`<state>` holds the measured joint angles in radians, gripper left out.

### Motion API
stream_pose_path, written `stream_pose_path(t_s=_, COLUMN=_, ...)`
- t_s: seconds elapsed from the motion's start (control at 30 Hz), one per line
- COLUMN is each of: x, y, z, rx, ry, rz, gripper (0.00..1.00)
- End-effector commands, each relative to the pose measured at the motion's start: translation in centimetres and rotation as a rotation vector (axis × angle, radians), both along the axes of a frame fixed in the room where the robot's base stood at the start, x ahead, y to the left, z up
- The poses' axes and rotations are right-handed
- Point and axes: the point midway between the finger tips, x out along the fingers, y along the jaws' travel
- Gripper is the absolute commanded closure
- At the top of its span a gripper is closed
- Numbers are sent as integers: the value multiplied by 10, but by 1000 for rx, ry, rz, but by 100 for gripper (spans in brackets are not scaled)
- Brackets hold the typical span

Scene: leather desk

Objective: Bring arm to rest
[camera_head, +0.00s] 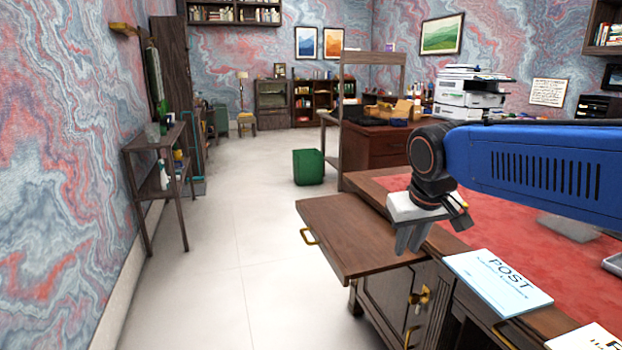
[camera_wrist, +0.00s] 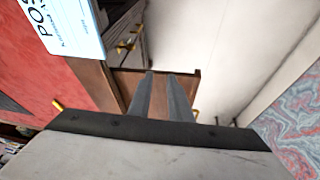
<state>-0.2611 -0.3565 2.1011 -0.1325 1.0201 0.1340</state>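My gripper (camera_head: 407,249) hangs at the end of my blue arm, fingers pointing down, above the edge of the wooden desk. In the wrist view its two grey fingers (camera_wrist: 161,76) stand a little apart with nothing between them, so it is open and empty. Below and beyond it a flat wooden board (camera_head: 350,238) with a brass handle sticks out from the desk's left side; it also shows in the wrist view (camera_wrist: 125,82). The desk has a red leather top (camera_head: 385,184). The gripper appears clear of both, though the exact height cannot be told.
A light blue POST booklet (camera_head: 498,283) lies on the desk's near edge. A brass fitting (camera_head: 419,297) sits on the cabinet front below. A green bin (camera_head: 308,167) stands on the open floor, and a narrow shelf (camera_head: 160,150) is along the left wall.

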Motion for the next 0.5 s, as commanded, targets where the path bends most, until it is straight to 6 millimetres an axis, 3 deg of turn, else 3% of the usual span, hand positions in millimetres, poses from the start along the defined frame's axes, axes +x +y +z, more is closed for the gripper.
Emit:
stream_pose_path(t_s=0.2, x=-71, y=-42, z=-30, rx=28, ry=-6, rz=-55, gripper=82)
stream_pose_path(t_s=0.5, x=-158, y=-74, z=-86, rx=64, ry=-14, rz=-124, gripper=82)
